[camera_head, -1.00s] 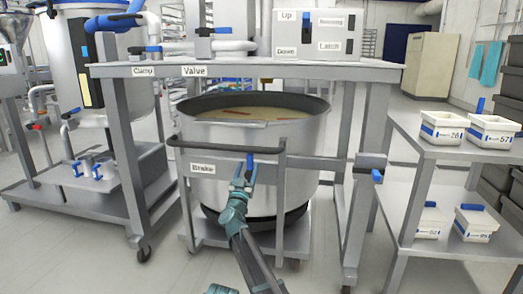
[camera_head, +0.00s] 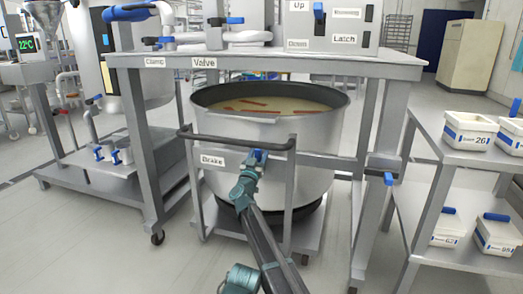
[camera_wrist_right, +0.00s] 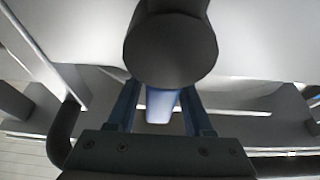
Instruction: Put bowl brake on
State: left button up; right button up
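The large steel bowl (camera_head: 230,135) stands on its wheeled frame under the grey bench, holding a brownish liquid with reddish pieces. A label reading "Brake" (camera_head: 212,160) is on the frame, below the dark push bar (camera_head: 230,142). A blue brake lever (camera_head: 259,156) sits right of the label, partly hidden by my right gripper (camera_head: 252,168). In the right wrist view the lever (camera_wrist_right: 163,102) lies between the two fingers of my right gripper (camera_wrist_right: 160,105), with gaps visible on both sides. The fingers are apart. My left gripper cannot be made out in the head view.
The bench (camera_head: 270,63) above carries blue-handled valves and a control box (camera_head: 330,22) with labels. A side shelf (camera_head: 440,150) at the right holds white tubs (camera_head: 470,132). Another blue-tipped handle (camera_head: 388,178) sticks out at the right bench leg.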

grip_shut()
dwell(1.2)
